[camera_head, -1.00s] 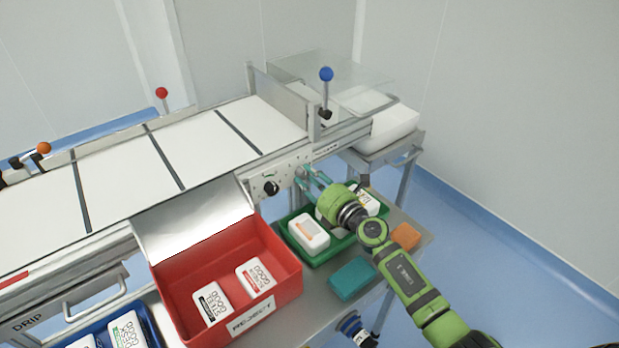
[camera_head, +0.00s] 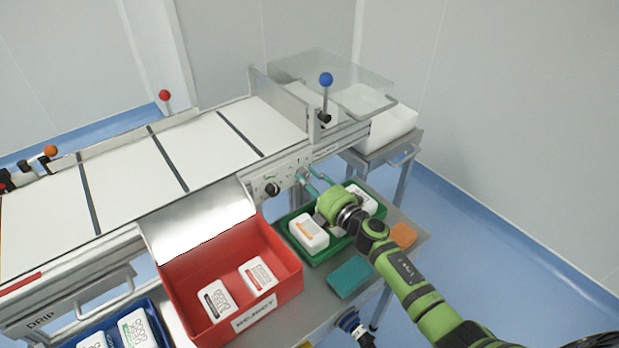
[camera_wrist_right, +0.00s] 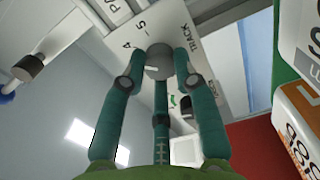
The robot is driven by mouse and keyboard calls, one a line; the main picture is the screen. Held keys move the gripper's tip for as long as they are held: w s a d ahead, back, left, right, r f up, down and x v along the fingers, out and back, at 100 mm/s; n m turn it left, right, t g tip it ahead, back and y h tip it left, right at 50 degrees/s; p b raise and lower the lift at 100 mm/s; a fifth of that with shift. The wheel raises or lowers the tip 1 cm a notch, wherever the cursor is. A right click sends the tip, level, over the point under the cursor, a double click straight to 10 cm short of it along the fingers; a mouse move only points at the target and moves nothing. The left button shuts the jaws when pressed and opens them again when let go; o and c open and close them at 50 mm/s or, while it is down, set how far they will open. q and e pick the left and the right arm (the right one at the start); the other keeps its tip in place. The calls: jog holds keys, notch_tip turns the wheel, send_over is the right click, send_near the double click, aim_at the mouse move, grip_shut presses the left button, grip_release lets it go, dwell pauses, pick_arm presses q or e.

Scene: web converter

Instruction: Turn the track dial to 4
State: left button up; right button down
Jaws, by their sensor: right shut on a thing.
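The track dial (camera_wrist_right: 159,62) is a grey round knob on the light panel, beside the word TRACK in the right wrist view. Printed 4 and 5 show at its upper left, and a short white mark shows on its left part. I cannot tell exactly which number the mark points to. My right gripper (camera_wrist_right: 160,72) has its teal fingers closed around the dial, and it also shows at the panel in the head view (camera_head: 306,179). There the fingers mostly hide the dial. My left gripper is not in view.
A black knob (camera_head: 271,189) is left of the dial. Below stand a red REJECT bin (camera_head: 285,262) and a green tray (camera_head: 322,257) with white packs, close under my right arm.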

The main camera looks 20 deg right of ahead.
dwell(0.6)
jog(key=c, duration=0.9)
grip_release()
jog(key=shift+c, duration=0.2)
jog(key=shift+s+d, duration=0.1)
jog(key=shift+s, duration=0.1)
jog(key=v, duration=1.1)
jog(key=shift+s, duration=0.3)
